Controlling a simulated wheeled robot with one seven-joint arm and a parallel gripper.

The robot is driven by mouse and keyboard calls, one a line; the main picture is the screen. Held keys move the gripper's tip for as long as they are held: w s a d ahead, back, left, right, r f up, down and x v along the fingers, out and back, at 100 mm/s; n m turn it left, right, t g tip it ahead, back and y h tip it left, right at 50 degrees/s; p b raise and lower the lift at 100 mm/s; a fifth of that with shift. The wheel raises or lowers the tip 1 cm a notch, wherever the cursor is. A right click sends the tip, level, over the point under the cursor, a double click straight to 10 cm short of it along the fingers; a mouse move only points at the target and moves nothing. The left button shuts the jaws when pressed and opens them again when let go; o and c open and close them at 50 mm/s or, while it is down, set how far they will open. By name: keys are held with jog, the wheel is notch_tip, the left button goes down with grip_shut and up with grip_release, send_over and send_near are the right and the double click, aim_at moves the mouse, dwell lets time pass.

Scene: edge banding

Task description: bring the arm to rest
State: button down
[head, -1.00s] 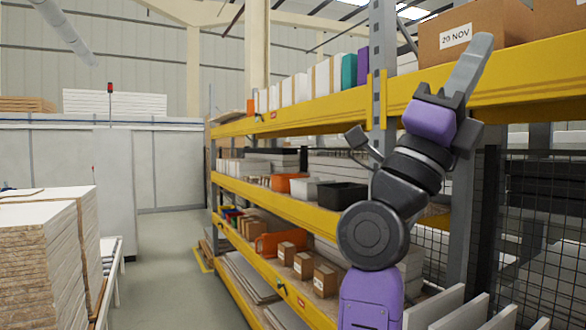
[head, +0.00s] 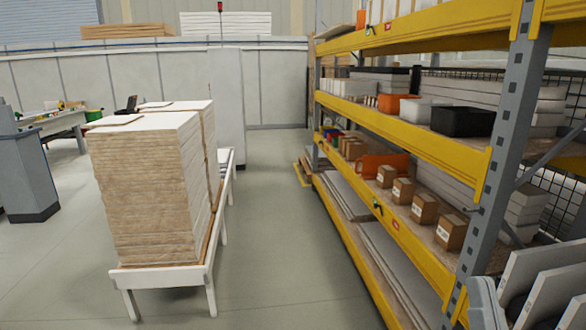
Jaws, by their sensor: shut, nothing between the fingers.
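The rest of my arm is out of view.
A yellow-beamed rack (head: 440,155) with boxes and bins fills the right side. White panels (head: 535,285) stand upright at the lower right. A stack of boards (head: 150,190) sits on a white stand (head: 165,277) at left. The aisle floor (head: 275,220) between is clear.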

jog(key=s+a+f+n+g+y, duration=0.1)
jog(key=s+f+g, duration=1)
jog(key=s+f, duration=1.5)
jog(key=shift+s+a+n+g+y+b, duration=0.35)
jog(key=shift+s+a+n+y, duration=0.1)
jog(key=shift+a+n, duration=0.45)
